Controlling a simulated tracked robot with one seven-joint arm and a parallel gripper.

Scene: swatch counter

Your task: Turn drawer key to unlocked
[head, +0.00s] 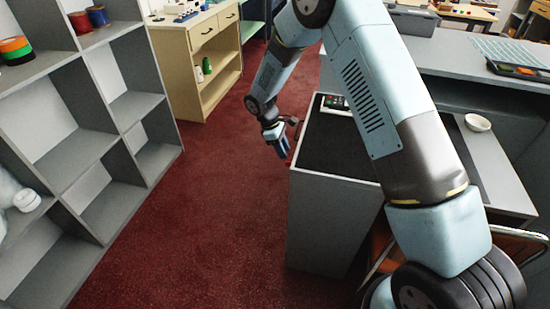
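My gripper (282,146) hangs fingers down beside the left edge of the grey counter (325,215), near its dark top. It is small in the picture, and I cannot tell whether its fingers are apart or hold anything. A small red thing shows by the counter edge just beside the gripper, too small to identify. I cannot make out the drawer key or its lock. The counter's face on the gripper's side is turned away from the head view.
My arm crosses the counter and hides part of it. A small device (335,104) and a white bowl (478,122) stand on the counter. A grey shelf (72,150) is at left, a wooden cabinet (185,70) behind. Red carpet (205,215) between them is clear.

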